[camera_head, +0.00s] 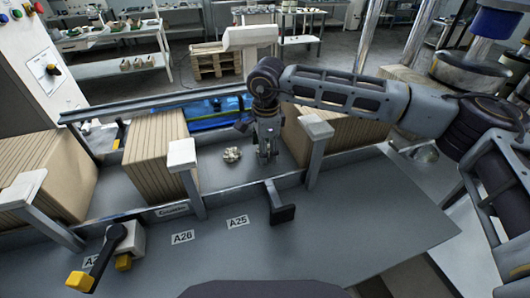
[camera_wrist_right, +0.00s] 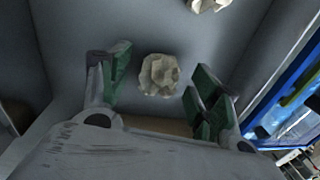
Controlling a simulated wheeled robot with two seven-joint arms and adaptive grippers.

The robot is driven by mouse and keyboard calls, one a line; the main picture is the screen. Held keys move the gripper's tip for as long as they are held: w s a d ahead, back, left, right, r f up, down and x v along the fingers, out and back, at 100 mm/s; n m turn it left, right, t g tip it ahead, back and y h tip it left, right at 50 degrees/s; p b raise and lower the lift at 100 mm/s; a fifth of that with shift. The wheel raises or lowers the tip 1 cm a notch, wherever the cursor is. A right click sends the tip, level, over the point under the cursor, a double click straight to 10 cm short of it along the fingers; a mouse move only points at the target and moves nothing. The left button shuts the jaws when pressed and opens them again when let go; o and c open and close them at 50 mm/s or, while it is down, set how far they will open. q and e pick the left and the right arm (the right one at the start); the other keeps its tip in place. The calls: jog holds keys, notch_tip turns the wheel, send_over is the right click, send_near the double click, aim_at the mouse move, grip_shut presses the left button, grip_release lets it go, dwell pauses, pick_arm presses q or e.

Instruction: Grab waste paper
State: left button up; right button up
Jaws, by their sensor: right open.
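A crumpled, pale waste paper wad (camera_head: 232,154) lies on the grey floor of the bay between two cardboard stacks in the head view. My right gripper (camera_head: 267,153) points down into that bay, just right of this wad. In the right wrist view, one waste paper wad (camera_wrist_right: 159,75) shows between the open green-padded fingers of my right gripper (camera_wrist_right: 160,84), with gaps on both sides. A second wad (camera_wrist_right: 208,4) is cut off by the top edge. I cannot tell which of them is the wad in the head view. My left gripper is out of view.
Cardboard stacks (camera_head: 156,150) stand left and right of the bay, with upright grey posts (camera_head: 186,178) at the front. A black stop plate (camera_head: 283,212) is close in front. A blue bin-like surface (camera_head: 215,112) lies behind.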

jog(key=shift+f, duration=0.35)
jog(key=shift+c, duration=0.4)
jog(key=c, duration=0.7)
